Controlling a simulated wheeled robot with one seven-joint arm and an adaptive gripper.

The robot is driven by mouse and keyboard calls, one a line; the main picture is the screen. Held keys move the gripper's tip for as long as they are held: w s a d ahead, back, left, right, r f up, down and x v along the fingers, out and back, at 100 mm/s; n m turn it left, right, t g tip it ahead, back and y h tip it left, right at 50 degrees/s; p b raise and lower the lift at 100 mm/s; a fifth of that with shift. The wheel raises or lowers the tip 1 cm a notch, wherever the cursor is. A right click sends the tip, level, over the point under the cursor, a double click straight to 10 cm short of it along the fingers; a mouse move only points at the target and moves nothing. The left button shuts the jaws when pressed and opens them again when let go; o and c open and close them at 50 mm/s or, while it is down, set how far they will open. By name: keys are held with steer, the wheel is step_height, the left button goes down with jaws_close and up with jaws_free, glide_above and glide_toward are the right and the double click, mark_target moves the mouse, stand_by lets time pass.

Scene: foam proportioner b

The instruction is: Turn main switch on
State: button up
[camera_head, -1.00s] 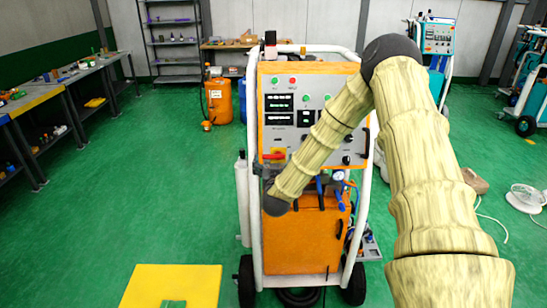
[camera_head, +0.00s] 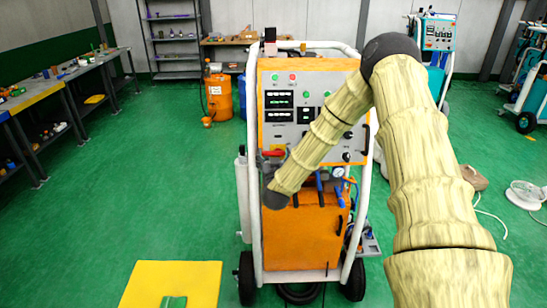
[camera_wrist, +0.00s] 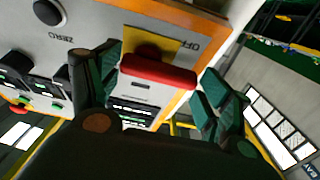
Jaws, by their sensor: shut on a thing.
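The main switch is a red handle (camera_wrist: 150,70) on a yellow plate (camera_wrist: 140,36) at the lower left of the machine's control panel. It also shows as a small red bar in the head view (camera_head: 273,153). My gripper (camera_wrist: 158,88) has one finger at each end of the red handle in the wrist view and is shut on it. In the head view my gripper's fingers cannot be made out, and my forearm covers part of the panel.
The panel carries a black knob (camera_wrist: 48,11), displays (camera_head: 279,99) and green and red buttons. A white tube frame (camera_head: 245,203) surrounds the orange cabinet (camera_head: 300,245). A yellow platform (camera_head: 180,278) lies on the floor at the front left.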

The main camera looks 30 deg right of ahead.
steer(key=shift+m+b, duration=0.4)
steer(key=m+b, duration=0.2)
steer(key=m+g+h+b, duration=0.1)
steer(key=m+b, duration=0.1)
steer(key=shift+w+r+m+h, duration=0.1)
steer(key=shift+w+m+h, duration=0.05)
steer(key=shift+m+h, duration=0.15)
steer(key=m+b, duration=0.1)
steer(key=m, duration=0.1)
steer(key=m+g+b, duration=0.1)
steer(key=r+m+g+h+b, duration=0.1)
steer(key=m, duration=0.1)
steer(key=shift+d+m+b, duration=0.25)
steer(key=shift+m+b, duration=0.05)
steer(key=shift+b, duration=0.05)
steer(key=m+b, duration=0.1)
steer(key=m+g+b, duration=0.1)
steer(key=m, duration=0.1)
steer(key=m+g, duration=0.1)
steer(key=m, duration=0.1)
steer(key=shift+d+r+b, duration=0.25)
steer(key=shift+b, duration=0.15)
steer(key=shift+d+r+m+g+y+b, duration=0.2)
steer(key=shift+m+g+b, duration=0.3)
steer(key=shift+m, duration=0.65)
steer(key=shift+d+r+m+g+y+b, duration=0.1)
steer(key=shift+m+g+y+b, duration=0.15)
steer(key=shift+m+b, duration=0.65)
steer(key=shift+m, duration=0.45)
steer(key=o, duration=1)
